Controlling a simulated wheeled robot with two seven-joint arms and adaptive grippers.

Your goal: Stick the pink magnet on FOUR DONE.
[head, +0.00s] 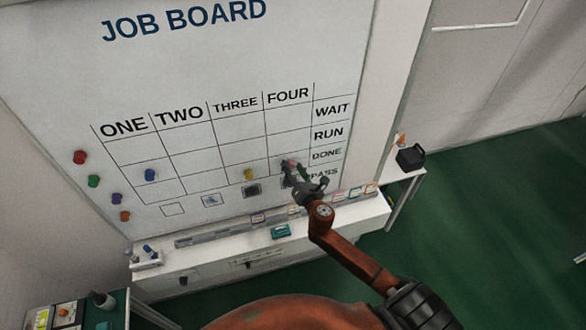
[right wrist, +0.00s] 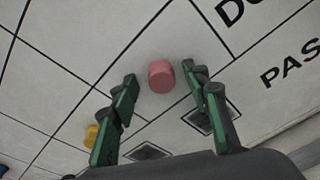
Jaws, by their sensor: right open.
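The pink magnet (right wrist: 161,76) sits on the white job board (head: 185,55), in the FOUR column beside the DONE label. In the right wrist view it lies above the line between DONE and PASS. In the head view the pink magnet (head: 291,163) is partly hidden by the fingertips. My right gripper (head: 298,170) is open at the board, just below the magnet. In the right wrist view its two green-sided fingers (right wrist: 163,92) stand either side below the magnet, with a gap visible on each side. My left gripper is not in view.
A yellow magnet (head: 249,174) is in column THREE and a blue one (head: 150,175) in column ONE. Several magnets, including a red one (head: 79,157), sit left of the grid. A white ledge (head: 225,243) with a teal item (head: 281,231) juts out below the board.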

